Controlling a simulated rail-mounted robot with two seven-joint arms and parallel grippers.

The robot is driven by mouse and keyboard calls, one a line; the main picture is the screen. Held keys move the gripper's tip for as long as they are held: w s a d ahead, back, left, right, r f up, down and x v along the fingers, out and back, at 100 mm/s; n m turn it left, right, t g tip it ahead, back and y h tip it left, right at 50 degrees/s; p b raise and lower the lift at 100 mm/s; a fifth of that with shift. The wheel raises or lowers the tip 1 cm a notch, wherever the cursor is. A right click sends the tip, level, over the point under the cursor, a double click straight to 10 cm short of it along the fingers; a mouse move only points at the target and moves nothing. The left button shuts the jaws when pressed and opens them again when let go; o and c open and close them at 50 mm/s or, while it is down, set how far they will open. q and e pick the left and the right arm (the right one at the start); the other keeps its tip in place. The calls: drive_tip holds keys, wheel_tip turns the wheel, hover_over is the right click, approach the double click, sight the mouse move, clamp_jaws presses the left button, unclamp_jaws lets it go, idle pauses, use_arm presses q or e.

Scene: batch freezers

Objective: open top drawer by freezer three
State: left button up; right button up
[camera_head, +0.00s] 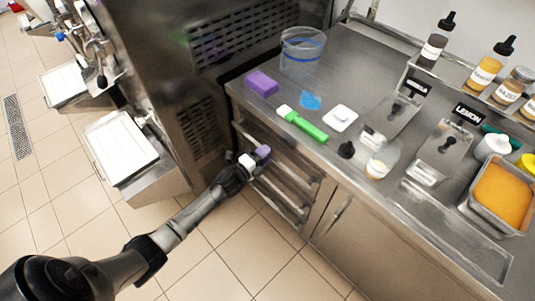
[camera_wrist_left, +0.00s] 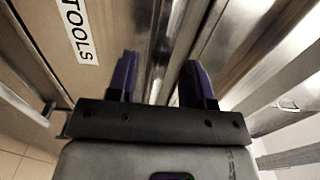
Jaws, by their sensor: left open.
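The stack of steel drawers (camera_head: 291,186) is under the counter, beside the freezer, and looks shut. My left gripper (camera_head: 262,156) is in front of the upper part of this stack, at the left end. In the left wrist view the two purple fingers of my left gripper (camera_wrist_left: 160,80) are apart. A shiny metal edge runs between and beyond them; I cannot tell whether they touch it. A drawer front with a white "TOOLS" label (camera_wrist_left: 80,31) is at the upper left. My right gripper is not in view.
The steel freezer (camera_head: 180,75) stands left of the drawers, with a white-topped tray (camera_head: 121,146) at its front. The counter holds a purple sponge (camera_head: 262,83), a green-handled brush (camera_head: 303,124), a clear tub (camera_head: 302,48) and bottles (camera_head: 436,40). The tiled floor (camera_head: 235,235) is clear.

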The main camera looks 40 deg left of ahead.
use_arm(q)
drive_tip(key=shift+w+d, duration=0.1)
drive_tip(key=shift+w, duration=0.75)
clamp_jaws()
